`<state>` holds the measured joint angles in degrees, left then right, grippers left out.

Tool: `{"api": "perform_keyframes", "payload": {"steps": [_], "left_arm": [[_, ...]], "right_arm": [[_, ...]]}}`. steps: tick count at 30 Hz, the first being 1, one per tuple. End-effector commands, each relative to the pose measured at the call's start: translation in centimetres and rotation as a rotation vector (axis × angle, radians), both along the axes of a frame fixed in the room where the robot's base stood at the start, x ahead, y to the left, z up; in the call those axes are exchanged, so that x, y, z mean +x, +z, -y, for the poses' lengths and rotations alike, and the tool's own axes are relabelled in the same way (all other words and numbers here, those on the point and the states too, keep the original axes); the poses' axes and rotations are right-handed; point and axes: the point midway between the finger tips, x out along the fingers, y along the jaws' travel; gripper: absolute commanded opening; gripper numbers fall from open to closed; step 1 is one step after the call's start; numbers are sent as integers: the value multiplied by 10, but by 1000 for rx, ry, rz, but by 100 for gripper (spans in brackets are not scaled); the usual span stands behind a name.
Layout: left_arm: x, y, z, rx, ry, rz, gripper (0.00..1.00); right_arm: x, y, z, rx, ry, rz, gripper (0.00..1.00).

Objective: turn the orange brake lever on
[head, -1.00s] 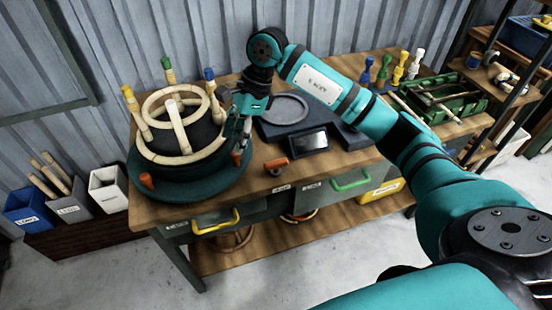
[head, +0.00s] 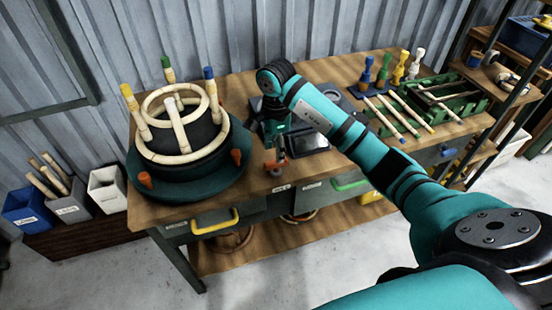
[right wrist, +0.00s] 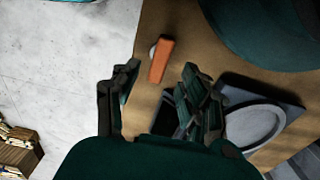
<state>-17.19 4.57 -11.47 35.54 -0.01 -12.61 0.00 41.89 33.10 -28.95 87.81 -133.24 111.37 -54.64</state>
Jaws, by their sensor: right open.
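The orange brake lever (head: 274,167) is at the front edge of the workbench, just right of the round teal turntable base. It also shows in the right wrist view (right wrist: 160,60), lying beyond the fingertips. My right gripper (head: 273,153) is above and close to the lever, partly hiding it in the head view. In the right wrist view the two fingers (right wrist: 150,97) are spread apart with nothing between them, and the lever looks clear of them. My left gripper is not in view.
The turntable base (head: 190,192) carries a black form with a rattan frame (head: 180,130) and orange pegs (head: 145,180). Green racks and loose sticks (head: 390,117) lie to the right. A yellow drawer handle (head: 215,222) juts out in front.

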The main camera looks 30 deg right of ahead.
Motion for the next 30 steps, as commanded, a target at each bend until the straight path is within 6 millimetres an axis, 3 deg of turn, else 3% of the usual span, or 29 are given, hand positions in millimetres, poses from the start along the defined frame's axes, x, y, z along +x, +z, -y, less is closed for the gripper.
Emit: {"api": "perform_keyframes", "payload": {"steps": [3,9,20,30], "left_arm": [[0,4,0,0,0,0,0],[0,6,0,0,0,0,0],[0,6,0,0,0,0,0],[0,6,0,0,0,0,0]], "right_arm": [[-1,-21,0,1,-1,-3,44],[0,-41,0,0,0,-1,44],[0,-45,0,0,1,1,43],[0,-45,0,0,1,1,0]]}}
